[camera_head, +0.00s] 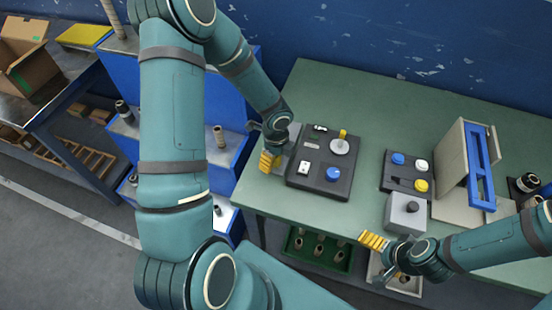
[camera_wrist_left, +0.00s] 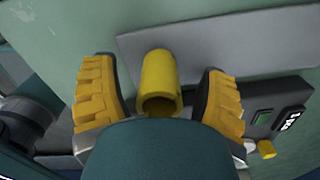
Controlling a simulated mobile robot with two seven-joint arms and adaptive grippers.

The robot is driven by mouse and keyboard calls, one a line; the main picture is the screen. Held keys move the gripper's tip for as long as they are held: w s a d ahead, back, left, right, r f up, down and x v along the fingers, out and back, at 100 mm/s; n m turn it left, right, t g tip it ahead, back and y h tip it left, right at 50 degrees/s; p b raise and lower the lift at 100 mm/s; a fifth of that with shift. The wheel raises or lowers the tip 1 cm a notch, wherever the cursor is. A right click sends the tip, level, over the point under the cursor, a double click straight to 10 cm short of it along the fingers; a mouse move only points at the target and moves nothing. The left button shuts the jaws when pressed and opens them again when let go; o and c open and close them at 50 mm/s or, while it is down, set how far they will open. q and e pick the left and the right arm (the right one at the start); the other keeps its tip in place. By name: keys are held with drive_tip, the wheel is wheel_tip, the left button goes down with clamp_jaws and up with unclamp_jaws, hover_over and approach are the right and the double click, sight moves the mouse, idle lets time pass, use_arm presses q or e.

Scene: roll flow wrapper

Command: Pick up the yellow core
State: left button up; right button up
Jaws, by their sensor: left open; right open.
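The yellow core (camera_wrist_left: 160,78) is a hollow yellow cylinder in the left wrist view, with its open end toward the camera, by a grey plate. My left gripper (camera_wrist_left: 161,90) is open, with one yellow-padded finger on each side of the core and a visible gap to both. In the head view my left gripper (camera_head: 270,162) is at the left edge of the green table, and I cannot make out the core there. My right gripper (camera_head: 385,257) is open near the table's front edge, away from the core.
A black control panel (camera_head: 306,181) with a blue knob and a yellow peg (camera_head: 343,133) stands just right of my left gripper. The green table (camera_head: 340,90) is clear behind it. A grey box (camera_head: 405,212) and a blue frame (camera_head: 480,165) stand further right.

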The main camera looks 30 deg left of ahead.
use_arm(q)
drive_tip(key=shift+f, duration=0.2)
drive_tip(key=c, duration=1)
